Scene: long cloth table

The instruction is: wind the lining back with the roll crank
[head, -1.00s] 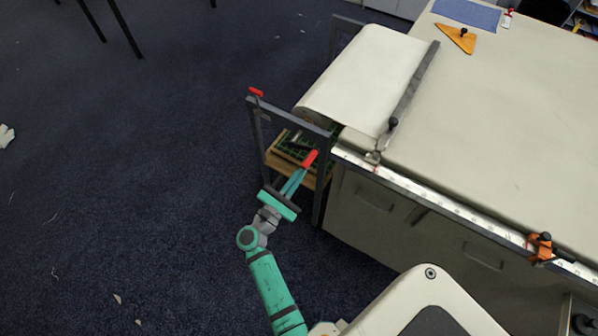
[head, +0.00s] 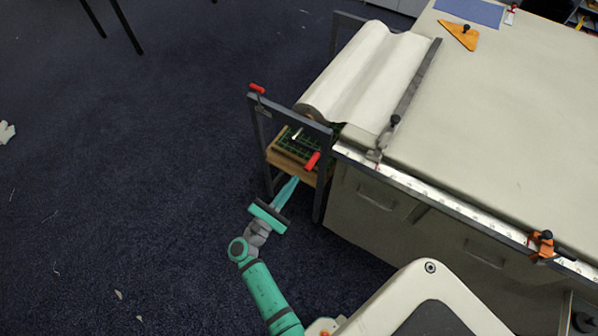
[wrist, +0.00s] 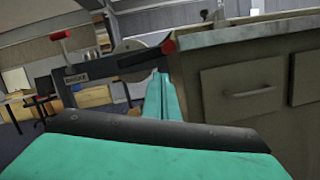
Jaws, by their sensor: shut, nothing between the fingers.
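The white lining (head: 385,65) runs from a roll (head: 318,108) in the grey end frame onto the cloth table, under a dark bar. A red grip (head: 312,161), apparently the roll crank's handle, sits low at the frame's front; it also shows in the wrist view (wrist: 168,46). A second red-handled lever (head: 257,88) stands at the frame's front left corner, and it shows at upper left in the wrist view (wrist: 61,35). My gripper (head: 296,179) is shut and empty, just below and left of the lower red grip, apparently apart from it.
The frame's front post (head: 322,190) and the table's drawer side (head: 390,210) stand close right of my gripper. A wooden shelf with green items (head: 290,150) lies inside the frame. An orange clamp (head: 542,243) sits on the table's front edge.

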